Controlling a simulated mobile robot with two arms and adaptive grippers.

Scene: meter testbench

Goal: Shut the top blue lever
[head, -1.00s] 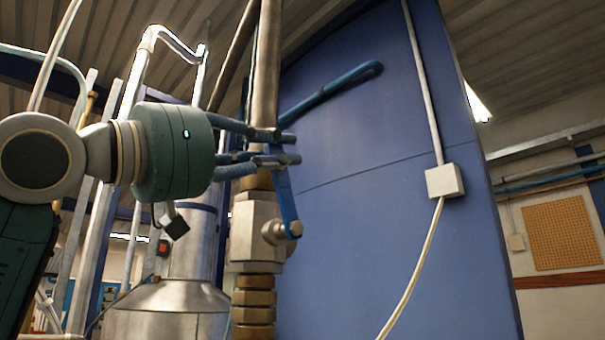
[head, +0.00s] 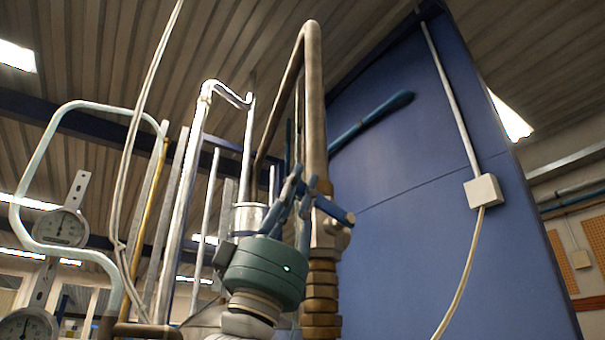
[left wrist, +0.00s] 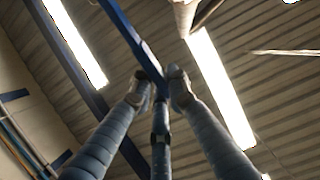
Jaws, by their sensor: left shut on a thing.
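The top blue lever's handle (head: 370,121) slants up to the right in front of the blue panel, beside the brown vertical pipe. Its lower part is hidden behind the pipe and my fingers. My left gripper (head: 312,195) reaches up from below, its fingers bunched at the valve (head: 328,232) on the pipe. In the left wrist view the blue lever (left wrist: 128,35) runs down between the fingertips of my left gripper (left wrist: 161,78), which are shut on it. The exact contact is partly hidden. My right gripper is not in view.
A tall blue panel (head: 430,220) stands behind, with a white box (head: 485,191) and cable. Metal pipes (head: 165,220) and round gauges (head: 60,228) stand at the left. Free space shows in front of the panel, right of the pipe.

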